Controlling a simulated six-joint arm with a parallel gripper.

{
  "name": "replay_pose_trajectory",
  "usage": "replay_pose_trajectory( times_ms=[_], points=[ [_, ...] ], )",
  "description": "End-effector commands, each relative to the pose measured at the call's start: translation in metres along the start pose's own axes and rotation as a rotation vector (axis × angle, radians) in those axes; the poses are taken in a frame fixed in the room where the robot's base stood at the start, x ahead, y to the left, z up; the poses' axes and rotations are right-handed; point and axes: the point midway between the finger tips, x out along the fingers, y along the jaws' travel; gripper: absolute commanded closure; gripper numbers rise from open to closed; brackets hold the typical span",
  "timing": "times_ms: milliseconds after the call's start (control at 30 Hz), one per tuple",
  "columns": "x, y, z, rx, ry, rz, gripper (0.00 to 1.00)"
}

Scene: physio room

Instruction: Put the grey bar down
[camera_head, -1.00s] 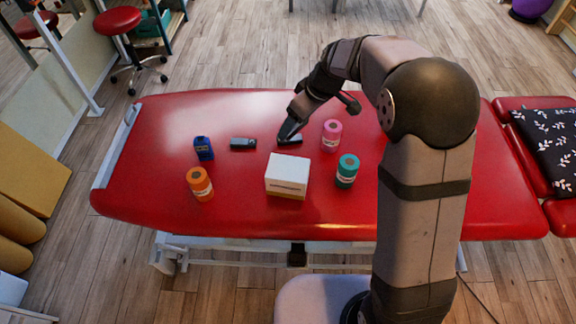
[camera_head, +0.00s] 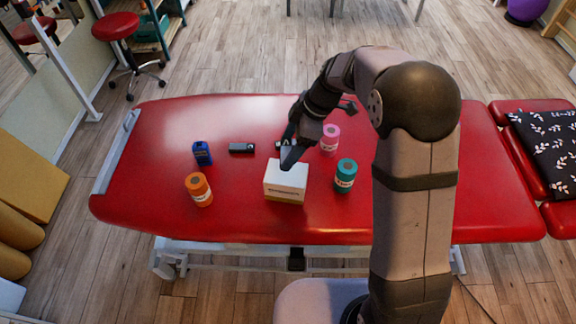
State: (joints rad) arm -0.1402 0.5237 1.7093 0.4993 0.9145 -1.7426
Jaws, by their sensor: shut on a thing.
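My gripper (camera_head: 291,146) points down over the red treatment table, above the back edge of a white box. It is shut on a small grey bar (camera_head: 291,157), which hangs low in front of the box's rear top edge in the picture; whether it touches the box I cannot tell. The fingers hide part of the bar. Another dark grey bar (camera_head: 242,148) lies flat on the table to the left.
The table's left side and back are clear.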

Motion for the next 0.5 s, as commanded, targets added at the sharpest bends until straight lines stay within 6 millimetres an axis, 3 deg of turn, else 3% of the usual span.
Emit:
replay_pose_trajectory(
  times_ms=[200, 500],
  points=[
    [0.029, -0.001, 0.012, 0.003, -0.001, -0.003, 0.52],
    [0.040, 0.000, 0.016, 0.002, 0.000, -0.001, 0.52]
  ],
)
